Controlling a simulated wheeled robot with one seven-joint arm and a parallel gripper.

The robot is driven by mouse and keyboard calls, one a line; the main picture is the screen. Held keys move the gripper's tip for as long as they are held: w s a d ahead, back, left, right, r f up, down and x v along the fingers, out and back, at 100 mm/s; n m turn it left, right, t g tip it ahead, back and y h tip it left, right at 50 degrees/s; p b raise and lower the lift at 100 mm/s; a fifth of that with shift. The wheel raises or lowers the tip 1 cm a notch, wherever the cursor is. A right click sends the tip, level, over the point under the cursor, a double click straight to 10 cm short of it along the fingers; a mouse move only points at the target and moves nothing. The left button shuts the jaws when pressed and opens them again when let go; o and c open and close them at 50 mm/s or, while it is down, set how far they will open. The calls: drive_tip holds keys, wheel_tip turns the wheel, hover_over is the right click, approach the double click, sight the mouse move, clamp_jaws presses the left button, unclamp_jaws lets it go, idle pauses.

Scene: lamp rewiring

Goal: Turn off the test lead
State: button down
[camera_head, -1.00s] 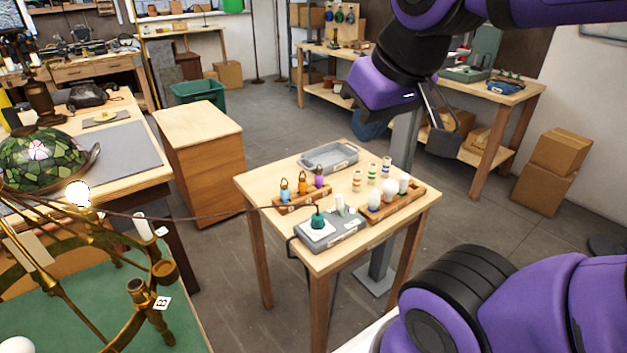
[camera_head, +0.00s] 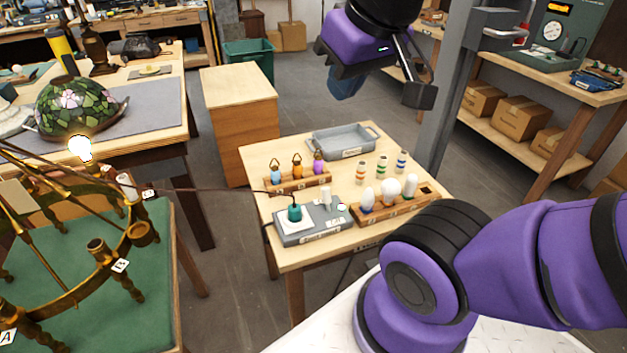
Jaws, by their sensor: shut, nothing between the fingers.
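The grey test lead box (camera_head: 316,228) sits on the small wooden table, near its front left. A teal plug (camera_head: 295,213) stands upright in the white socket on it. A small white upright part (camera_head: 326,197) and a pale green button-like spot (camera_head: 341,207) show on its right side. A thin brown cable (camera_head: 215,190) runs from the plug left to the brass lamp frame (camera_head: 140,235). A round bulb (camera_head: 80,147) glows bright there. My gripper (camera_head: 418,94) is shut and empty, in the air above and behind the table, well apart from the box.
A wooden holder with three coloured parts (camera_head: 297,182), a bulb rack (camera_head: 400,205), several striped spools (camera_head: 381,167) and a grey tray (camera_head: 343,143) share the small table (camera_head: 262,153). A stained-glass shade (camera_head: 75,108) is on the left bench.

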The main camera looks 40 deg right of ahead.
drive_tip(key=w+d+f+m+g+h, duration=0.1)
drive_tip(key=w+f+m+g, duration=0.25)
drive_tip(key=w, duration=0.45)
drive_tip(key=w+d+f+m+g+h, duration=0.1)
drive_tip(key=w+f+m+g, duration=0.1)
drive_tip(key=w+f, duration=0.45)
drive_tip(key=w+d+f+m+g, duration=0.1)
drive_tip(key=w+f+m, duration=0.1)
drive_tip(key=w+f, duration=0.3)
drive_tip(key=w+d+f+m+g, duration=0.1)
drive_tip(key=w+f, duration=0.4)
drive_tip(key=f, duration=0.6)
drive_tip(key=shift+d+m+g+h, duration=0.15)
drive_tip(key=shift+m+g+h, duration=0.25)
drive_tip(key=shift+g, duration=0.35)
drive_tip(key=shift+w, duration=0.1)
